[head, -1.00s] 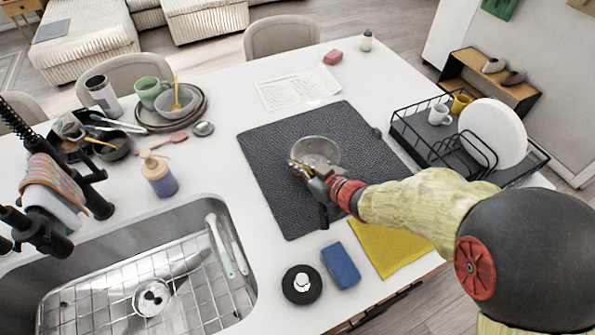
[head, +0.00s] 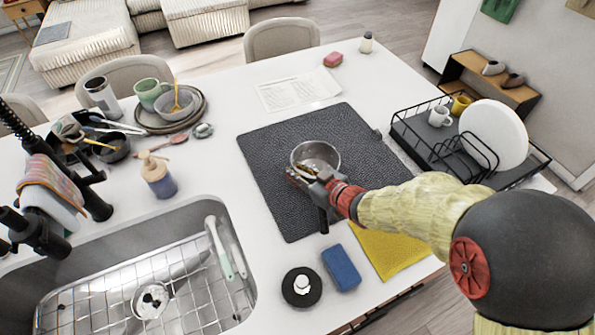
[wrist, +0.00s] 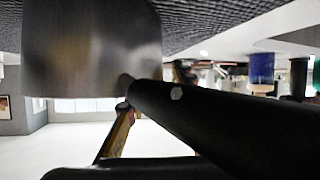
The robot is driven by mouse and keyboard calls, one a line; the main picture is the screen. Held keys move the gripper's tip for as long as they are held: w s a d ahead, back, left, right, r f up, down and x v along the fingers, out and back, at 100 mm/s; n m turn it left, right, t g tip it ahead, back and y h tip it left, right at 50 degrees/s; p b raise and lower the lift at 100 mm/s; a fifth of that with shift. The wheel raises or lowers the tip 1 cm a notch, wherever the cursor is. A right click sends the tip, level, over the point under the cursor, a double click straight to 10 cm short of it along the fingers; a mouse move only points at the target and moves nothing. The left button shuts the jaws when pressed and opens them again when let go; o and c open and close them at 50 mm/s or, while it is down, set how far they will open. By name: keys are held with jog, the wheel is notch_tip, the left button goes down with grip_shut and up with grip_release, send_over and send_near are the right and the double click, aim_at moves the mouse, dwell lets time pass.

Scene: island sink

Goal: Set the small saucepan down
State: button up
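The small saucepan (head: 330,153) is a round grey metal pan with a dark handle. It is upright over the dark textured mat (head: 270,150), on it or very close above it; I cannot tell which. Its handle points to the near side. My gripper (head: 307,174) is at the near side of the pan, around the handle root. In the wrist view, the pan wall (wrist: 90,60) fills the upper left and the black handle (wrist: 215,115) runs to the lower right. The fingers (wrist: 150,100) lie on both sides of the handle, close against it.
A blue sponge (head: 341,267), a black round dish (head: 301,287) and a yellow cloth (head: 390,247) lie nearest. A dish rack (head: 440,158) stands right, the sink (head: 215,290) left. A soap bottle (head: 158,178) stands by the sink. The mat around the pan is bare.

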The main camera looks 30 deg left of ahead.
jog(key=shift+r, duration=0.15)
jog(key=shift+s+d+r, duration=0.1)
jog(key=shift+d+r, duration=0.1)
jog(key=shift+d, duration=0.1)
jog(key=p+v, duration=0.3)
jog(key=v, duration=0.8)
jog(key=shift+s+d, duration=0.1)
jog(key=shift+s, duration=0.05)
jog(key=shift+r, duration=0.1)
